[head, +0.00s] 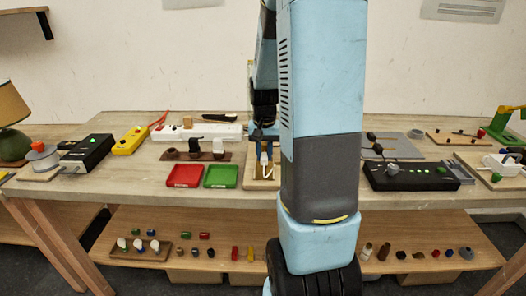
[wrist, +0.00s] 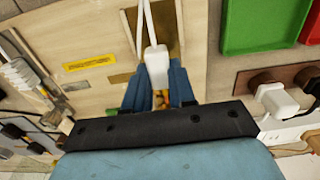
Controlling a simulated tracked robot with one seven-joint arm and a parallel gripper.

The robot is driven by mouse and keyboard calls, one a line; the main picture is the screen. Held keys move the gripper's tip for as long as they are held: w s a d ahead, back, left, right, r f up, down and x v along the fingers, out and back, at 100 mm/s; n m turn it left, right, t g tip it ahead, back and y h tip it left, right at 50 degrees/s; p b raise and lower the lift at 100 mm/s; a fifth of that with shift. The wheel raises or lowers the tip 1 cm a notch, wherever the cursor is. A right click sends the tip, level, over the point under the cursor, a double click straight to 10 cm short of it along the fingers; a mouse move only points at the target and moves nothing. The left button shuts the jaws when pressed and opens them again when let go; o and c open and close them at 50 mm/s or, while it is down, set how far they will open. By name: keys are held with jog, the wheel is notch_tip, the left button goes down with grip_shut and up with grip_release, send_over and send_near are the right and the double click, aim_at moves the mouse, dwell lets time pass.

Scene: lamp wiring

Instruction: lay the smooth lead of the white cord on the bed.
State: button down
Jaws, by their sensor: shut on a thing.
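My gripper (wrist: 160,98) is shut on the white end piece (wrist: 156,66) of a white cord (wrist: 146,22), between its blue fingers. A small orange-brass part shows below that piece, between the fingers. The cord's two strands run up out of the wrist view. Behind it is a pale wooden board (wrist: 98,92) with a yellow label and a darker brown rectangular patch (wrist: 171,32), which may be the bed. In the head view my gripper (head: 264,138) is over this board (head: 250,184), with the white piece (head: 264,157) hanging below. I cannot tell whether it touches; my arm hides the board's right part.
A red tray (head: 187,176) and a green tray (head: 220,177) lie just left of the board. A brown block strip with plugs (head: 196,156) and a white power strip (head: 206,132) lie behind them.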

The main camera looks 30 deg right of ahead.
jog(key=shift+f, duration=0.25)
dwell(0.4)
jog(key=shift+f, duration=0.5)
jog(key=shift+f, duration=0.6)
dwell(0.9)
jog(key=c, duration=0.9)
grip_release()
jog(key=shift+o, duration=0.2)
jog(key=shift+r, duration=0.1)
notch_tip(320, 180, up, 14)
jog(key=shift+f, duration=0.25)
